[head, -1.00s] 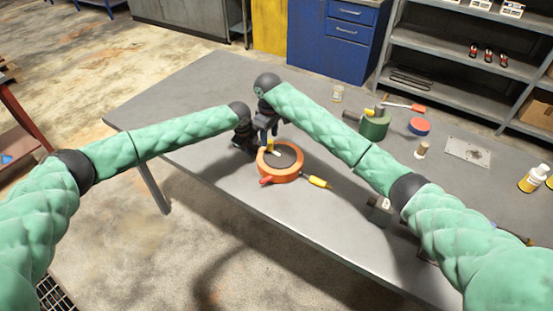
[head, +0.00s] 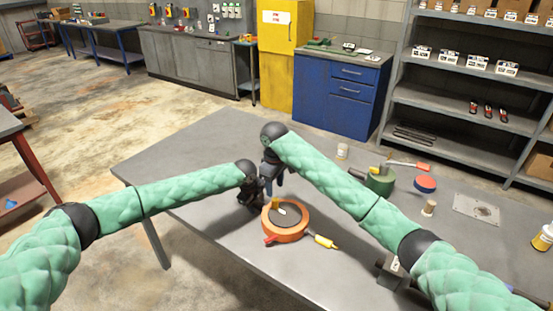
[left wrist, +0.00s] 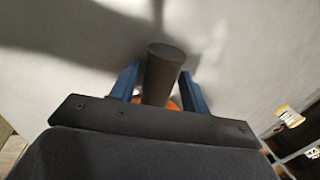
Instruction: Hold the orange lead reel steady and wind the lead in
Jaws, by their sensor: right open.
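The orange lead reel (head: 286,233) lies on the grey table, with a dark round top and a small pale piece on it. A yellow lead end (head: 325,242) sticks out on its right and a red part at its front left. My left gripper (head: 252,198) is at the reel's far left side. In the left wrist view its blue fingers (left wrist: 160,88) are closed on a dark upright grip (left wrist: 165,65), with a little orange showing behind. My right gripper (head: 268,185) is open and empty just beyond the reel, partly hidden by its own wrist.
A green drum (head: 380,182), a red-and-blue round tin (head: 425,184), a wooden spool (head: 429,208) and a metal plate (head: 476,207) stand to the right. A small jar (head: 342,151) is at the back. The table's front left is clear.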

